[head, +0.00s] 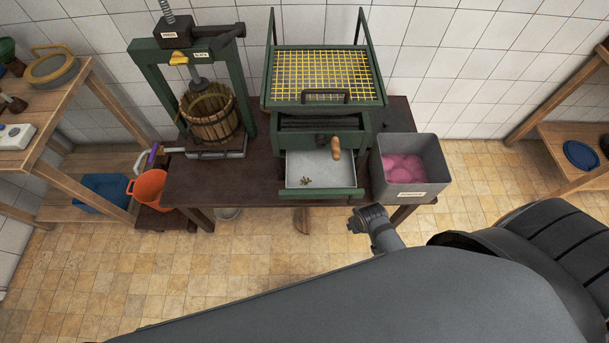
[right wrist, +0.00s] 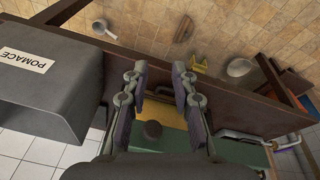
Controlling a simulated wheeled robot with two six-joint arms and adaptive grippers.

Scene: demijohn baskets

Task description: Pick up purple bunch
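I see no distinct purple bunch in either view. The closest in colour is a pink-purple mass (head: 403,168) inside the grey bin (head: 421,190) at the right end of the table. A small brown stem-like bit (head: 305,181) lies in the pulled-out drawer (head: 320,172). My right gripper (head: 364,219) shows small in front of the table, left of the bin. In the right wrist view its two fingers (right wrist: 158,82) stand apart with nothing between them. The bin, labelled POMACE, is beside them on the left (right wrist: 40,90). My left gripper is not in view.
The dark table (head: 245,185) holds a green press (head: 160,75) with a wooden basket (head: 210,115) and a green machine with a yellow grid (head: 322,72). An orange bucket (head: 150,188) stands at left. Shelves flank both sides. The floor in front is partly hidden by my arm.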

